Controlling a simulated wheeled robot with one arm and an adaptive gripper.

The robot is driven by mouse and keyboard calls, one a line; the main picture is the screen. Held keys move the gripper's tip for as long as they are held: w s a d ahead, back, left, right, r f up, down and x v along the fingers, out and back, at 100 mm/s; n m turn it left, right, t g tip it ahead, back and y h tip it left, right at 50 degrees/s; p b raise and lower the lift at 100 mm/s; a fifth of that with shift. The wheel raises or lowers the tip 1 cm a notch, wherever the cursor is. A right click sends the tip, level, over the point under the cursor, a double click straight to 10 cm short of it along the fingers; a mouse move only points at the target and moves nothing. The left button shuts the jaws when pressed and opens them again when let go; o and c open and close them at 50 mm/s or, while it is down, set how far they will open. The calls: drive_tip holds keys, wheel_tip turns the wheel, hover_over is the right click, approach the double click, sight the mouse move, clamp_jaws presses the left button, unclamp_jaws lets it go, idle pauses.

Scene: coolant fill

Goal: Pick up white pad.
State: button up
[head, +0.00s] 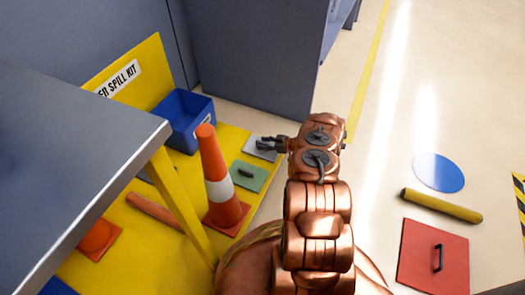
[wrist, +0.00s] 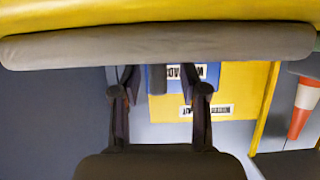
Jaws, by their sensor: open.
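The white pad (head: 262,155) lies flat on the yellow floor mat, partly hidden by my gripper in the head view. In the wrist view it shows edge-on as a pale grey band (wrist: 230,45). A dark handle (wrist: 157,82) stands out from it. My gripper (head: 262,143) is low over the pad and points left. In the wrist view my gripper (wrist: 160,77) is open, with a finger on each side of the handle and gaps between. I cannot tell whether the fingers are deep enough to surround it.
A green pad (head: 257,180) with a handle and an orange cone (head: 212,165) are near the gripper. A blue bin (head: 183,122) stands behind by the yellow sign. A grey table (head: 70,140) is at left. A red pad (head: 420,265) and yellow roll (head: 440,206) lie right.

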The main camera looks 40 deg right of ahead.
drive_tip(key=shift+w+a+f, duration=0.15)
drive_tip(key=shift+w+a, duration=0.05)
drive_tip(key=shift+w, duration=0.15)
drive_tip(key=shift+c, duration=0.4)
clamp_jaws()
